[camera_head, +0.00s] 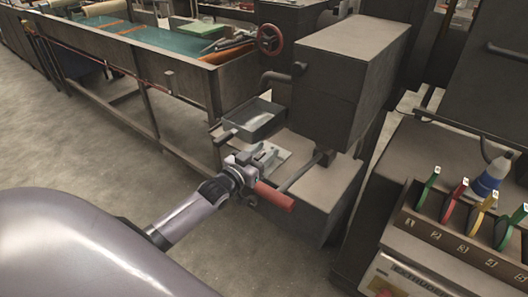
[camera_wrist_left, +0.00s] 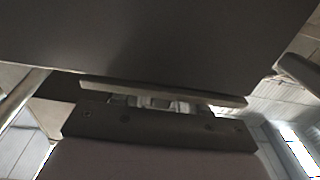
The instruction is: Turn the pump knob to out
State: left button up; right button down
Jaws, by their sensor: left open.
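My left gripper (camera_head: 266,155) is open and empty over a small pale plate (camera_head: 284,160) on the dark machine, below its large box. A red handle (camera_head: 275,197) on a dark rod (camera_head: 303,172) lies just below and right of the gripper, apart from its fingers as far as I can tell. A red handwheel (camera_head: 270,39) stands farther back. I cannot tell which part is the pump knob or where it points. In the left wrist view two dark bars (camera_wrist_left: 160,125) face a large dark surface; no knob shows there. My right gripper is not in view.
A grey tray (camera_head: 254,122) sticks out behind the gripper. The machine's dark box (camera_head: 345,85) overhangs on the right. A long trough (camera_head: 150,55) runs behind; the floor is clear at left.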

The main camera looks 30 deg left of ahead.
pick_arm(q)
jog(key=shift+w, duration=0.2)
grip_shut()
jog(key=shift+h, duration=0.3)
